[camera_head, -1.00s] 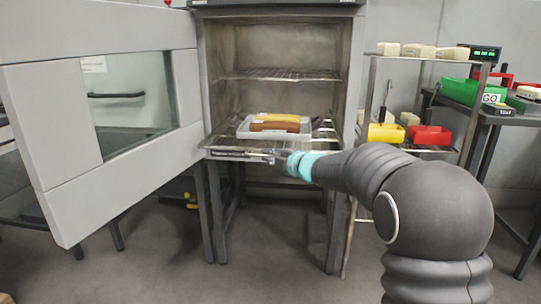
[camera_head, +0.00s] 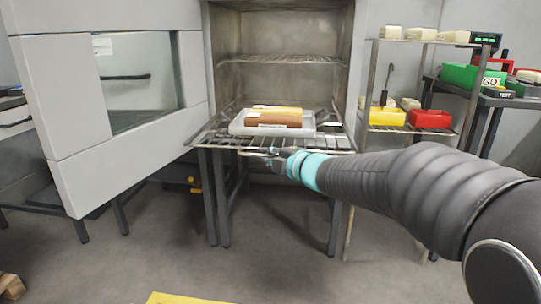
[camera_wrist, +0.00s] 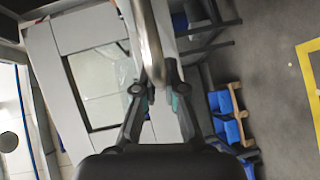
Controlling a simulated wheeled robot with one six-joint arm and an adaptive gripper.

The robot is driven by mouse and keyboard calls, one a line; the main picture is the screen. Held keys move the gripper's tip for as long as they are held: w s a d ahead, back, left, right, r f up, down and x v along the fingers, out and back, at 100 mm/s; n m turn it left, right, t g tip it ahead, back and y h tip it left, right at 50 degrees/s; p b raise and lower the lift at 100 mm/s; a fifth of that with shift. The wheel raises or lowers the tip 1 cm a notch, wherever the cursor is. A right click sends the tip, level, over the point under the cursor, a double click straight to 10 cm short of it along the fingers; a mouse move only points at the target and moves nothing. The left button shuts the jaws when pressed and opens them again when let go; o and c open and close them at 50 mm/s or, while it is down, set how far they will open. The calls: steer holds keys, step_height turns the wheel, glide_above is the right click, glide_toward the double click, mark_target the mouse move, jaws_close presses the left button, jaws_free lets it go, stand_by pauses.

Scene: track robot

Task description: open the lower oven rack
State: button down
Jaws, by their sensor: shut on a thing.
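The lower oven rack (camera_head: 205,138) is a wire shelf that juts out of the open oven (camera_head: 280,55) toward me. It carries a pale tray (camera_head: 238,128) with a brown and a yellow item in it. My gripper (camera_head: 273,156) is at the middle of the rack's front edge, shut on its front bar. In the wrist view the metal bar (camera_wrist: 148,40) runs down between the two fingers of my gripper (camera_wrist: 158,90). The exact contact at the fingertips is partly hidden. The upper rack (camera_head: 290,61) sits inside the oven and is empty.
The oven door (camera_head: 120,165) stands wide open at the left. A metal shelf unit (camera_head: 425,43) with yellow and red bins stands close at the right. The floor (camera_head: 290,245) in front of the oven is clear, with yellow marking (camera_head: 180,298) nearer me.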

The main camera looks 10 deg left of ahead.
steer(key=c, duration=1.2)
jaws_free()
steer(key=shift+c, duration=0.2)
steer(key=v, duration=1.2)
